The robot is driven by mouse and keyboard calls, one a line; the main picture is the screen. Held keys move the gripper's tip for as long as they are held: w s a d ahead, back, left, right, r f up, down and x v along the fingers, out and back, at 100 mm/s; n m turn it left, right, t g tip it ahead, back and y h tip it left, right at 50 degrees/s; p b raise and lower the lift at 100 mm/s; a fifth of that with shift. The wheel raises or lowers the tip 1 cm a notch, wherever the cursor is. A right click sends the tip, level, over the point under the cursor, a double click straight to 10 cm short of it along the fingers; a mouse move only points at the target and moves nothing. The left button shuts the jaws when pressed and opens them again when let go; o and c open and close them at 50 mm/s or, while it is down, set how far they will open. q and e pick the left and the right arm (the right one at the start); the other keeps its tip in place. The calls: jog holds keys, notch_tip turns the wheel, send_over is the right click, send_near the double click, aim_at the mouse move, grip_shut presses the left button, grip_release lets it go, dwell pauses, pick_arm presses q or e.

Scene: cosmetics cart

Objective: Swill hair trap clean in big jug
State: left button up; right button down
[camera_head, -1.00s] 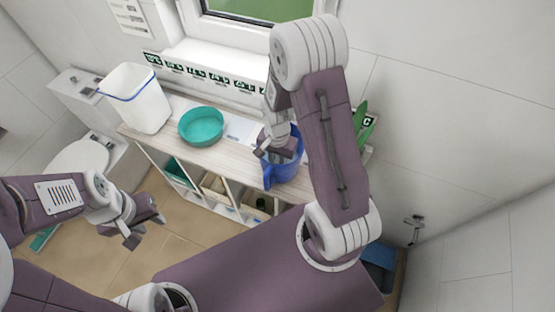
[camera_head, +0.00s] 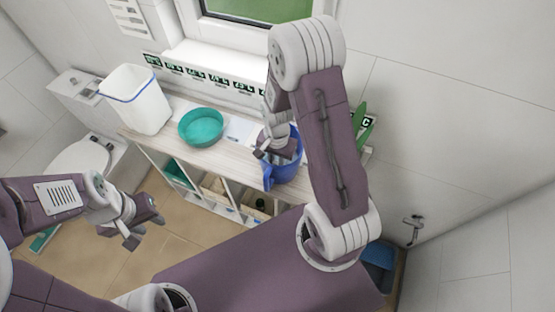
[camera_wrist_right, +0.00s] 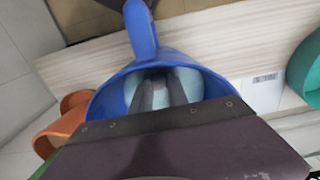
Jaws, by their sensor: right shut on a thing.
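The big blue jug (camera_head: 287,169) stands on the wooden shelf top, partly covered by my right arm. My right gripper (camera_head: 284,153) reaches down into its mouth. In the right wrist view the jug (camera_wrist_right: 208,82) opens below my gripper (camera_wrist_right: 162,94), whose fingers point down inside the rim over pale, water-like contents. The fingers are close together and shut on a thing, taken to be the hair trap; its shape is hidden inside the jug. My left gripper (camera_head: 146,222) is open and empty, out over the floor at left.
A teal bowl (camera_head: 201,127) and a white bin with a blue rim (camera_head: 135,98) stand left of the jug on the shelf top (camera_head: 168,146). An orange vessel (camera_wrist_right: 60,128) is beside the jug in the wrist view. A toilet (camera_head: 80,160) is far left.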

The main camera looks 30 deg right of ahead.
jog(key=shift+w+d, duration=0.15)
jog(key=shift+d, duration=0.05)
jog(key=shift+w+d, duration=0.15)
dwell(0.3)
jog(key=shift+s+a, duration=0.3)
jog(key=shift+a, duration=0.05)
dwell(0.3)
jog(key=shift+w+d+p, duration=0.15)
jog(key=shift+p, duration=0.15)
jog(key=shift+w+d, duration=0.15)
jog(key=shift+d, duration=0.05)
